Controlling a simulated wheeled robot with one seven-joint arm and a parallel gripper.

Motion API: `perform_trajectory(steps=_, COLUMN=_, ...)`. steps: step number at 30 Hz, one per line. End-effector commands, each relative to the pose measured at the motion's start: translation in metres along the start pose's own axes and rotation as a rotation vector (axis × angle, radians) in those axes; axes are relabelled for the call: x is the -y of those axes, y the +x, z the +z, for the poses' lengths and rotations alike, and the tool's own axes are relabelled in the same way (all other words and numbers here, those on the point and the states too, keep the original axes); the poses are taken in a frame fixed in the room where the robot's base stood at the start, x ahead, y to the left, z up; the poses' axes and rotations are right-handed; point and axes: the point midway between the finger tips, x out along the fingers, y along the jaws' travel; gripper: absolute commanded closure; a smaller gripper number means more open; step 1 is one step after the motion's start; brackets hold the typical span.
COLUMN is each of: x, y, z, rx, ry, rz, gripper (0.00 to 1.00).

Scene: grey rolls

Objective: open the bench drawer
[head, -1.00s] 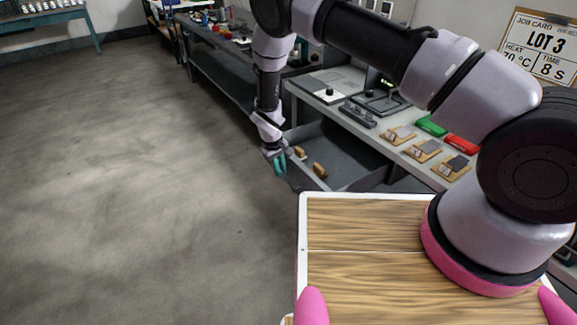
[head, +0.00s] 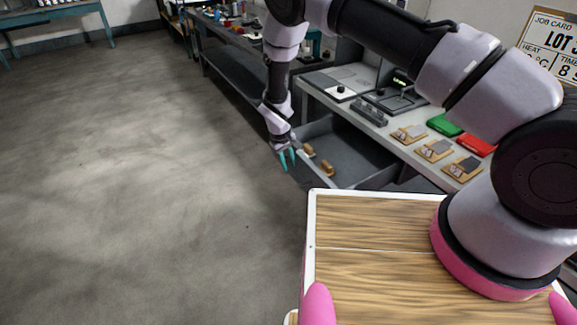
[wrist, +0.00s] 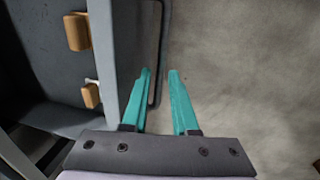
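The bench drawer (head: 350,160) is pulled out from under the grey bench and its inside shows. Two small brown blocks (head: 327,168) are inside it near the front. In the wrist view the drawer's front wall (wrist: 104,60) runs along the left of my fingers, with the brown blocks (wrist: 78,32) beyond it. My gripper (head: 288,160) is just outside the drawer front, pointing down.
The bench top (head: 400,135) carries several small wooden boards with grey pieces, a green case (head: 444,125) and a red case (head: 476,144). My wooden-topped base is in front. Open floor (head: 150,180) lies to the left.

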Motion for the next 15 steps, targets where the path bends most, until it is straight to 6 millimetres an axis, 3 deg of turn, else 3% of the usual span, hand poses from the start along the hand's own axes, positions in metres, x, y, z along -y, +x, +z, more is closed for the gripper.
perform_trajectory(steps=9, x=0.001, y=-0.066, z=-0.001, rx=-0.003, ry=-0.001, rz=-0.001, gripper=0.73)
perform_trajectory(steps=15, x=0.0, y=-0.088, z=0.0, rx=-0.001, ry=-0.001, rz=0.0, gripper=0.73)
